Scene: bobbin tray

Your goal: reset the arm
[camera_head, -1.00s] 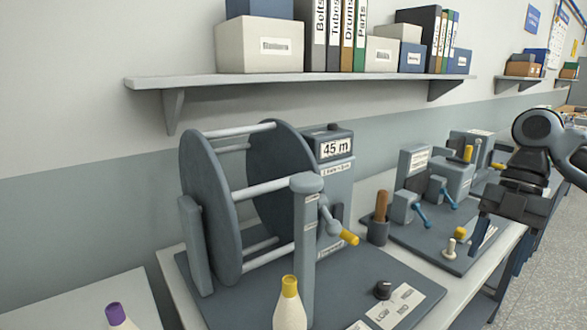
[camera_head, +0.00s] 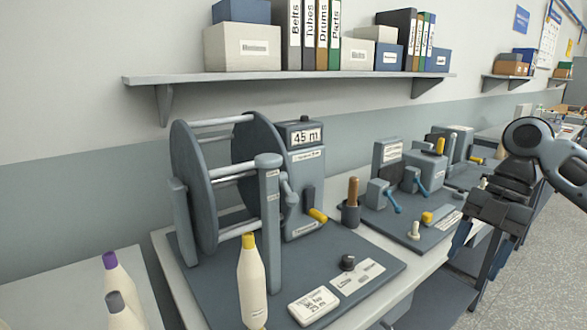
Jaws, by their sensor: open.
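My gripper (camera_head: 472,250) hangs at the right of the view, pointing down beside the front edge of the bench, over the floor side. Its two blue-tipped fingers are apart, and I see nothing between them. My arm comes in from the right edge. The gripper is apart from the machines on the bench.
A reel winder (camera_head: 200,190) with a "45 m" counter (camera_head: 306,136) stands on the bench. A yellow-capped bobbin (camera_head: 252,285) stands in front, with two more bobbins at lower left. Smaller devices (camera_head: 390,165) stand left of my gripper. A shelf (camera_head: 290,76) with boxes and binders runs above.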

